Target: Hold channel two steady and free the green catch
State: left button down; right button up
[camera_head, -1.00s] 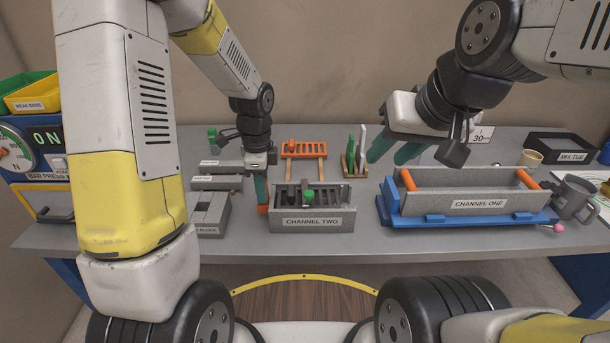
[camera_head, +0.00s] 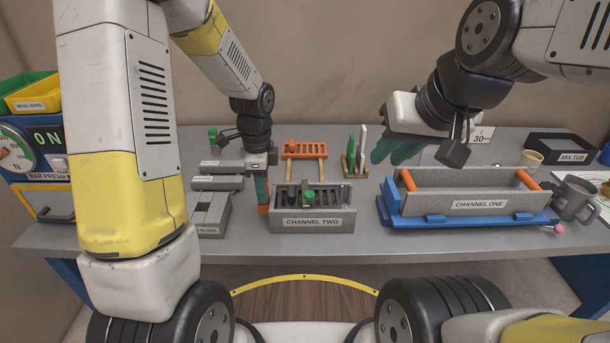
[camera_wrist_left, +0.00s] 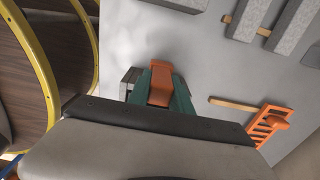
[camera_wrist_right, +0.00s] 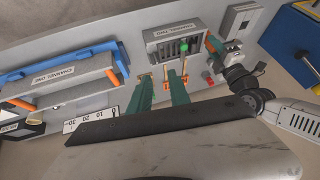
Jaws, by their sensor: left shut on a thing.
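Channel two (camera_head: 312,225) is a grey box with a slatted top, standing near the table's front edge. Its green catch (camera_head: 309,195) is a round green knob on top; it also shows in the right wrist view (camera_wrist_right: 184,48). My left gripper (camera_head: 262,196) is shut on an orange handle (camera_head: 263,210) at the box's left end; the left wrist view shows this handle (camera_wrist_left: 160,85) between the fingers. My right gripper (camera_head: 391,153) is open and empty, above the table to the right of and behind channel two. Its fingers (camera_wrist_right: 160,77) are apart in the right wrist view.
Behind channel two stand an orange rack (camera_head: 303,150) on wooden rails and a small holder (camera_head: 350,163) with upright green and white pieces. Grey blocks (camera_head: 210,212) lie at left.

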jog(key=shift+w+a+n, duration=0.15)
jog(key=shift+w+n, duration=0.1)
jog(key=shift+n, duration=0.05)
jog(key=c, duration=0.4)
jog(key=w+a+f+n+g, duration=0.1)
jog(key=w+a+n, duration=0.1)
jog(key=n, duration=0.1)
jog(key=w+a+n+g, duration=0.1)
jog(key=w+a+n, duration=0.1)
jog(key=w+n, duration=0.1)
jog(key=w+a+f+n+g, duration=0.1)
jog(key=w+a+n, duration=0.2)
jog(key=n, duration=0.1)
jog(key=shift+a+f+g+y, duration=0.1)
jog(key=shift+f+g+y, duration=0.2)
jog(key=shift+g+y, duration=0.1)
grip_shut()
jog(key=w+a+f+n+g+y, duration=0.1)
jog(key=w+a+f+n+g, duration=0.2)
jog(key=w+a+f+n, duration=0.2)
jog(key=shift+a+f+n, duration=0.2)
jog(key=shift+a+n, duration=1.25)
jog(key=shift+n, duration=0.55)
